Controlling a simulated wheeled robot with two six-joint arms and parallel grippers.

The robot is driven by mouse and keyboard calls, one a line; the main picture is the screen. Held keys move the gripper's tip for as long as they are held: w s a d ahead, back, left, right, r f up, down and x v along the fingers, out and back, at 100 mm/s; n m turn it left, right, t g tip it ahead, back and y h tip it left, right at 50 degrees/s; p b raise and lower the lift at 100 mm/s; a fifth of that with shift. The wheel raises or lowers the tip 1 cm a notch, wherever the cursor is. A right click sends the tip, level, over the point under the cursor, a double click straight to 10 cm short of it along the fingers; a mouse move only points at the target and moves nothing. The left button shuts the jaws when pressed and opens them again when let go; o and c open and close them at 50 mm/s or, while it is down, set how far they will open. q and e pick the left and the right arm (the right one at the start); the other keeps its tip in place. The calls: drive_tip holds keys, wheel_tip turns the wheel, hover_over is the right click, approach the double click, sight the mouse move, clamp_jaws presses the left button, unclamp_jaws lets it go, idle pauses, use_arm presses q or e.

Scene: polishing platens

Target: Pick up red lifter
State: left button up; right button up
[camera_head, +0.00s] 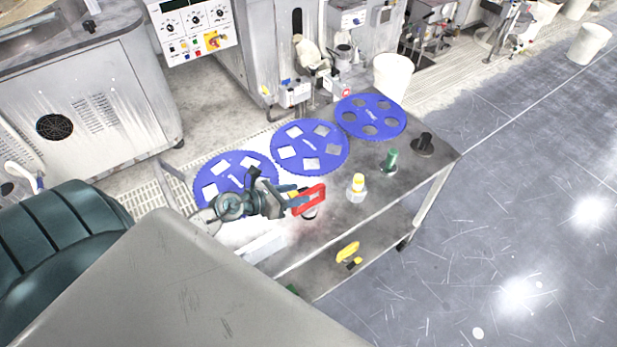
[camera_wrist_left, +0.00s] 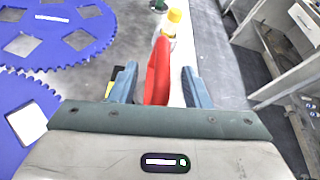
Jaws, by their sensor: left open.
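The red lifter (camera_head: 308,199) has a red loop-shaped handle and stands on the grey metal table (camera_head: 330,222), near its front edge. My left gripper (camera_head: 288,201) is right at it, coming from the left. In the left wrist view the red lifter (camera_wrist_left: 158,76) shows edge-on between the two fingers of the open left gripper (camera_wrist_left: 160,88). The red part is closer to the left finger, with a visible gap on its right. I cannot tell whether either finger touches it. The lifter's lower part is largely hidden. My right gripper is not in view.
Blue toothed discs (camera_head: 310,147) lie along the table's back. A yellow-capped bottle (camera_head: 357,188), a green item (camera_head: 390,160) and a black cylinder (camera_head: 422,146) stand right of the lifter. A yellow item (camera_head: 348,250) is on the lower shelf. Open floor lies to the right.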

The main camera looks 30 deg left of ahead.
sight(309, 191)
use_arm(q)
drive_tip(key=shift+p+x, duration=0.55)
drive_tip(key=shift+x, duration=0.35)
drive_tip(key=shift+p+x, duration=0.35)
drive_tip(key=shift+x, duration=0.75)
drive_tip(key=shift+w+d+f, duration=0.2)
drive_tip(key=shift+w+d, duration=0.1)
drive_tip(key=shift+s, duration=0.1)
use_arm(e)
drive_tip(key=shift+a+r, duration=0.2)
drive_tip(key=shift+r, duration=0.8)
use_arm(q)
clamp_jaws()
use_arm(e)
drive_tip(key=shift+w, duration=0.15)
use_arm(q)
drive_tip(key=shift+r, duration=0.1)
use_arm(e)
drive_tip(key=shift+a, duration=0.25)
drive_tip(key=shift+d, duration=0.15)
